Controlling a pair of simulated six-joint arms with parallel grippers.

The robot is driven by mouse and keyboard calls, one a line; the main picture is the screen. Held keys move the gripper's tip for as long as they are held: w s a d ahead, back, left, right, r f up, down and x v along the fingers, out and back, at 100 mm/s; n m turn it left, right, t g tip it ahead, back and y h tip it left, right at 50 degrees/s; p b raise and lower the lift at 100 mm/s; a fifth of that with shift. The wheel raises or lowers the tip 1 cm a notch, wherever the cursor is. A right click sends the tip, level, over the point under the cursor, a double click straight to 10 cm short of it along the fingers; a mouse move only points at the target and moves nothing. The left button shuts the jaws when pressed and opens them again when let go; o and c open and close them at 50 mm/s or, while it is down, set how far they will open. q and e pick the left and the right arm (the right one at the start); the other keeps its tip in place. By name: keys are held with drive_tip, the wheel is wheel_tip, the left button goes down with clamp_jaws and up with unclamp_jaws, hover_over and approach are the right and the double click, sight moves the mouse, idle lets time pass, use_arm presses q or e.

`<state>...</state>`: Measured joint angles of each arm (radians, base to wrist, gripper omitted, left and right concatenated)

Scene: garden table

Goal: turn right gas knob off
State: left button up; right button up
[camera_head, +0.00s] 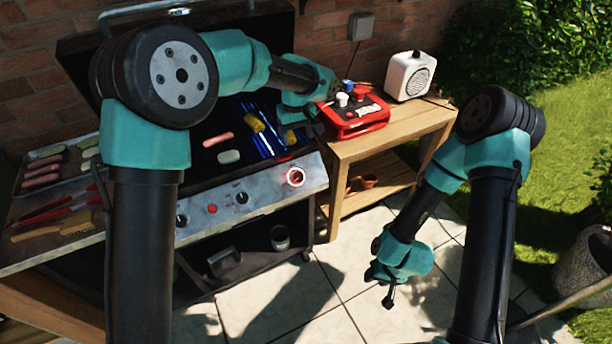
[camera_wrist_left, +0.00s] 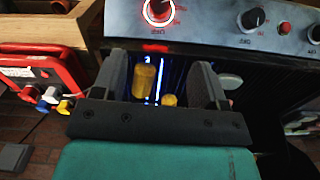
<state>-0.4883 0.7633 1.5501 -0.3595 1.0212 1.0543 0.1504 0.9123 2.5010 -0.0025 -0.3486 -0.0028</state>
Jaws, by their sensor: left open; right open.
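The right gas knob (camera_head: 295,177) is on the right end of the grill's front panel, with a lit red ring around it. It also shows at the top of the left wrist view (camera_wrist_left: 158,11), apart from the fingers. My left gripper (camera_wrist_left: 161,82) is open and empty over the right side of the grill, with yellow corn pieces (camera_wrist_left: 145,80) seen between its fingers. Blue flames (camera_head: 262,138) glow under the grate there. My right gripper (camera_head: 387,290) hangs open and empty above the paving.
Two other knobs (camera_head: 242,198) and a red button (camera_head: 212,209) are on the grill panel (camera_head: 262,190). A wooden side table (camera_head: 395,135) right of the grill bears a red case (camera_head: 355,122) and a white radio (camera_head: 408,75). Sausages (camera_head: 217,139) lie on the grill.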

sight(298, 177)
use_arm(q)
drive_tip(key=shift+a+f, duration=0.1)
wheel_tip(298, 177, down, 18)
drive_tip(key=shift+r, duration=0.25)
idle(0.6)
drive_tip(key=shift+c, duration=0.4)
drive_tip(key=c, duration=0.8)
drive_tip(key=shift+c, duration=0.2)
